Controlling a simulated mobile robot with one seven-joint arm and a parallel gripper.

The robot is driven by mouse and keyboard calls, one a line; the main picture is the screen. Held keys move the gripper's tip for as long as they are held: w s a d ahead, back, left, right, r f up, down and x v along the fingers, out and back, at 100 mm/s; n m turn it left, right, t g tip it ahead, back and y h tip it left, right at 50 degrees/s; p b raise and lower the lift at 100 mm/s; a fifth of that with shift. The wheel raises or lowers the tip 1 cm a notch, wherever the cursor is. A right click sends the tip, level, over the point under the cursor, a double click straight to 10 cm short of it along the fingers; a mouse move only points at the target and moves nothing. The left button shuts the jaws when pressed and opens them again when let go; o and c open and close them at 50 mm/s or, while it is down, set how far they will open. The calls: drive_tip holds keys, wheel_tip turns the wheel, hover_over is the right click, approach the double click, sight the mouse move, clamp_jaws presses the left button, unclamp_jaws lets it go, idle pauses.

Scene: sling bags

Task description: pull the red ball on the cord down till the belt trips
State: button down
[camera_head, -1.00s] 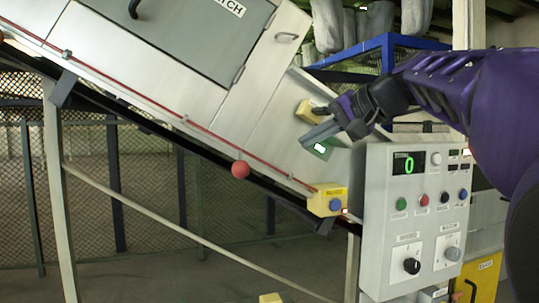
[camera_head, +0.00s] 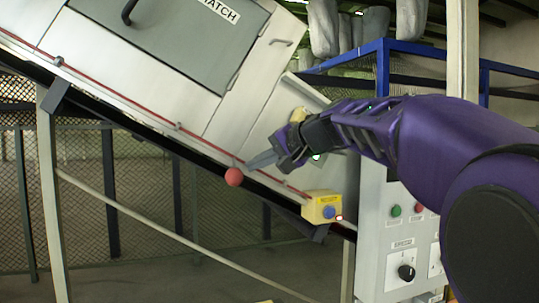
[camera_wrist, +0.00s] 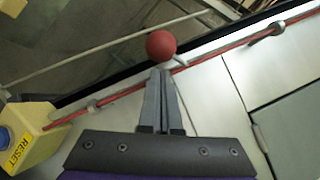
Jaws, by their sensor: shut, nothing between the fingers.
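The red ball (camera_head: 234,177) hangs at the red cord (camera_head: 150,115), which runs along the lower edge of the sloping belt housing. The ball also shows in the wrist view (camera_wrist: 161,45), just beyond my fingertips. My gripper (camera_head: 252,166) is shut and empty, its tips close to the ball's right side in the head view. In the wrist view the shut fingers (camera_wrist: 160,75) point straight at the ball and cross in front of the cord (camera_wrist: 196,63). I cannot tell whether the tips touch the ball.
A yellow switch box (camera_head: 322,207) with a blue button sits at the cord's lower end; its RESET label shows in the wrist view (camera_wrist: 22,140). A grey control panel (camera_head: 400,240) stands at the right, partly behind my arm. Mesh fencing (camera_head: 85,190) stands behind the belt.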

drive_tip(key=shift+a+f, duration=0.3)
wheel_tip(320, 180, down, 4)
drive_tip(key=b, duration=0.3)
drive_tip(key=shift+b, duration=0.4)
